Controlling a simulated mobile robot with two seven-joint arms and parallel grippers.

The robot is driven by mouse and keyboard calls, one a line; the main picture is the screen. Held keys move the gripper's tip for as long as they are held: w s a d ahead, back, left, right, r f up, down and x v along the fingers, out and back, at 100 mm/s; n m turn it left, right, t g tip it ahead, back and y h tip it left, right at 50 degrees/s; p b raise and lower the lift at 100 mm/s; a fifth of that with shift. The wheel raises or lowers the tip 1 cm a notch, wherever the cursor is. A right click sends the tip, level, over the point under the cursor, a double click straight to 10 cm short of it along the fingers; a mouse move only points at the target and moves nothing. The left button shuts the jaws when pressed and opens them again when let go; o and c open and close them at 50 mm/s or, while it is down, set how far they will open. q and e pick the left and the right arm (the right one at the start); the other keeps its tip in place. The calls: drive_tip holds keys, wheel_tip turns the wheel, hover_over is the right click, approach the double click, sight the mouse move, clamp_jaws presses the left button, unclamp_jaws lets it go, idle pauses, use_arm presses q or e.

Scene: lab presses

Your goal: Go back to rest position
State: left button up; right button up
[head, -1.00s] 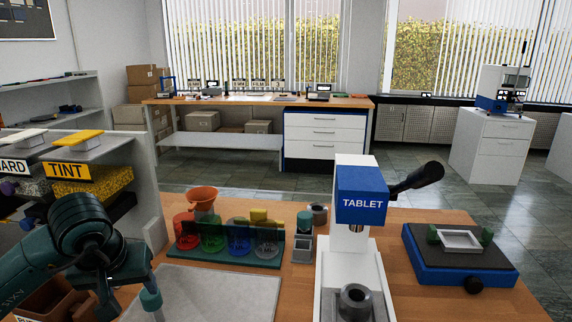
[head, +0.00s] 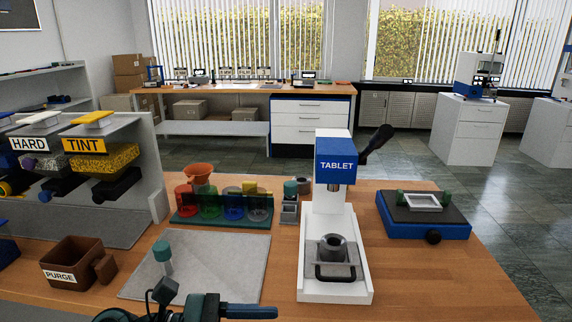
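Part of an arm of mine (head: 185,308), dark teal and black, shows at the bottom edge, cut off by the frame. It appears to be my left one. A blue bar sticks out to its right. Its fingertips cannot be made out, so I cannot tell whether it is open or holds anything. It is in front of the grey mat (head: 215,265). A small vial with a teal cap (head: 163,252) stands upright near the mat's left side, apart from the arm. My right gripper is not in view.
Behind the mat is a rack of coloured jars (head: 225,218). A brown PURGE bin (head: 75,262) is at left, a blue-based device (head: 425,222) at right. The right front wood is clear.

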use_arm(q)
drive_tip(key=w+a+f+n+t+y, duration=0.25)
drive_tip(key=n+t, duration=0.55)
drive_tip(key=n, duration=0.7)
drive_tip(key=w+a+f+n+t+y, duration=0.1)
drive_tip(key=w+a+n+t+y, duration=0.15)
drive_tip(key=n+t, duration=0.9)
drive_tip(key=s+a+f+n+g+y, duration=0.2)
drive_tip(key=s+f+n+g+y, duration=0.2)
drive_tip(key=f+n, duration=0.6)
drive_tip(key=s+a+f+n+g+y, duration=0.3)
drive_tip(key=s+f+n+g, duration=0.3)
drive_tip(key=f+n, duration=0.5)
drive_tip(key=n+y, duration=0.1)
drive_tip(key=n, duration=0.3)
drive_tip(key=shift+a+f+y+p, duration=0.2)
drive_tip(key=shift+y+p, duration=0.2)
drive_tip(key=shift+s, duration=0.1)
